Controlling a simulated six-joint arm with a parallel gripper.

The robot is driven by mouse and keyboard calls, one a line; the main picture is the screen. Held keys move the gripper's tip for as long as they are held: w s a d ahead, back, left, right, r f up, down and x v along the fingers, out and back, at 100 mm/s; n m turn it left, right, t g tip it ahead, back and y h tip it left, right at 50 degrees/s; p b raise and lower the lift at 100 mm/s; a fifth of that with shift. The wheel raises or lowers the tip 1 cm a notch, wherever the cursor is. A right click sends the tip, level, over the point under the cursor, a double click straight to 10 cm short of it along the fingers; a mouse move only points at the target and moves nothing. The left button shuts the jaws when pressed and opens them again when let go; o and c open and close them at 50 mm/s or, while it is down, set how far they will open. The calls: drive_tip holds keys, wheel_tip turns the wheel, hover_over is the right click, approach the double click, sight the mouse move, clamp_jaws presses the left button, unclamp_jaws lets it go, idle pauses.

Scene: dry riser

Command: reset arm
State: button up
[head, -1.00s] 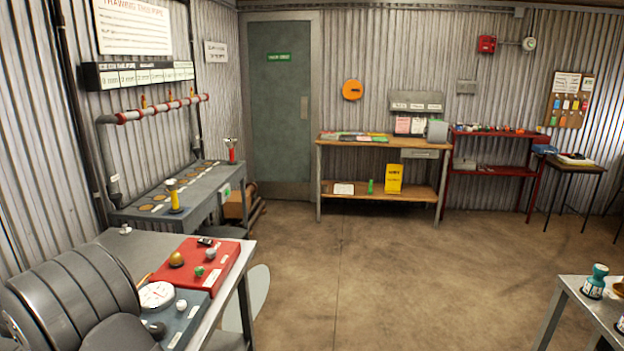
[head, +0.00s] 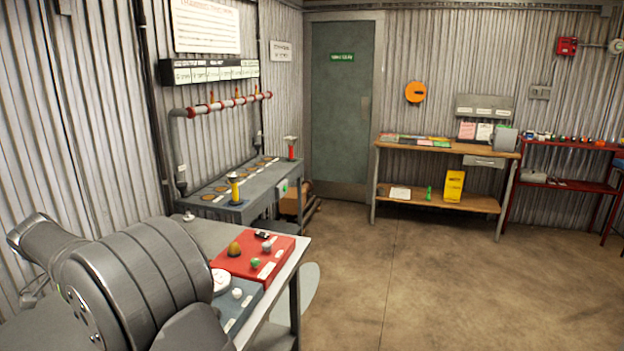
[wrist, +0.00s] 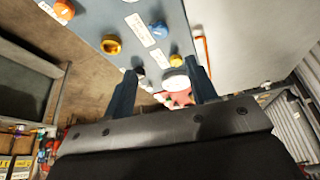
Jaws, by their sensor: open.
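My gripper (wrist: 160,70) shows in the wrist view with its two dark fingers apart. I see nothing held between them. Beyond the fingers is a blue-grey panel (wrist: 92,22) with a blue knob (wrist: 154,29), an orange knob (wrist: 64,11) and a yellow ring-shaped piece (wrist: 111,45). A white round piece (wrist: 176,82) appears between the fingertips, seemingly beyond them; I cannot tell the distance. In the head view my grey arm fills the lower left, and my gripper is not visible there.
A near bench at lower left carries a red board (head: 248,272) with small fittings. A grey bench (head: 215,208) stands below a red-and-white pipe (head: 228,103). A wooden shelf table (head: 443,145) stands at the back wall. The floor (head: 440,285) at centre right is open.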

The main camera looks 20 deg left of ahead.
drive_tip(key=x, duration=1.5)
drive_tip(key=shift+w+f, duration=0.1)
drive_tip(key=n, duration=0.1)
drive_tip(key=n+y, duration=0.1)
drive_tip(key=n, duration=0.1)
drive_tip(key=shift+d+n, duration=0.2)
drive_tip(key=shift+n, duration=0.1)
drive_tip(key=n+y, duration=0.1)
drive_tip(key=n, duration=0.1)
drive_tip(key=n+y, duration=0.1)
drive_tip(key=n, duration=0.2)
drive_tip(key=shift+d+g, duration=0.15)
drive_tip(key=shift+g, duration=0.15)
drive_tip(key=shift+w+d+n+g+y, duration=0.1)
drive_tip(key=shift+n+g+y, duration=0.2)
drive_tip(key=shift+n, duration=0.65)
drive_tip(key=shift+w+d+n+g+y, duration=0.1)
drive_tip(key=shift+n+g+y, duration=0.15)
drive_tip(key=shift+n, duration=0.7)
drive_tip(key=shift+n+g+y, duration=0.55)
drive_tip(key=shift+n+g, duration=0.1)
drive_tip(key=shift+n, duration=1.25)
drive_tip(key=shift+w+n, duration=0.1)
drive_tip(key=shift+n, duration=0.2)
drive_tip(key=shift+o, duration=0.2)
